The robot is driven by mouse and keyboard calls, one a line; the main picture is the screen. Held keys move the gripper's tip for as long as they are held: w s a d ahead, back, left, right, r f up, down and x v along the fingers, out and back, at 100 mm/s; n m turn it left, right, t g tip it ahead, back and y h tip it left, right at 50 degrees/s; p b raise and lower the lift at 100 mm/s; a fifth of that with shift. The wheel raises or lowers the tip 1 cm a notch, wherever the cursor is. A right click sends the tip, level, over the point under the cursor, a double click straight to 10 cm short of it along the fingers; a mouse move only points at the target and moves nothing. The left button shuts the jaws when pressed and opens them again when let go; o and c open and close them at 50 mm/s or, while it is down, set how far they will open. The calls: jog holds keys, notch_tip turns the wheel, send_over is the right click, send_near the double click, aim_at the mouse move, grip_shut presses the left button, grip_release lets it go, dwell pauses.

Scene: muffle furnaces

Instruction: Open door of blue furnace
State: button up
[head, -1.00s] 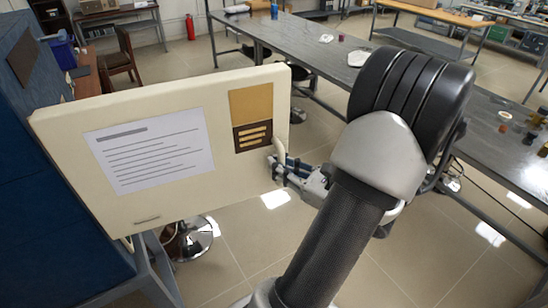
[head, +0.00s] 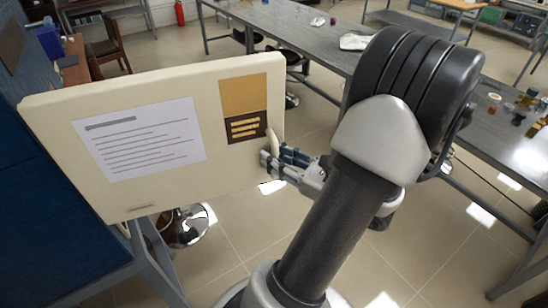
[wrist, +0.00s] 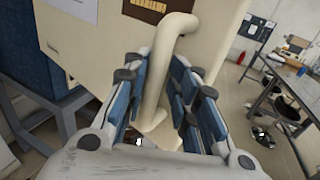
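The blue furnace (head: 50,190) stands at the left edge of the head view, mostly cut off. Its cream door (head: 75,110), with a white text sheet and a tan and brown label, stands swung out from the body. The door's cream handle (wrist: 160,65) is a bent bar, also seen at the door's right edge in the head view (head: 272,142). My gripper (head: 272,160) is at this handle. In the wrist view, its blue-padded fingers (wrist: 159,85) lie on both sides of the bar, close against it near the tips. Exact contact is partly hidden.
A long grey table (head: 300,35) with small items runs behind and to the right of my arm. A stool with a round metal base (head: 185,228) stands below the door. A chair (head: 108,50) is at the back left.

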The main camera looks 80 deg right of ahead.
jog(key=shift+o, duration=1)
jog(key=shift+w+a, duration=0.1)
jog(key=v, duration=1.2)
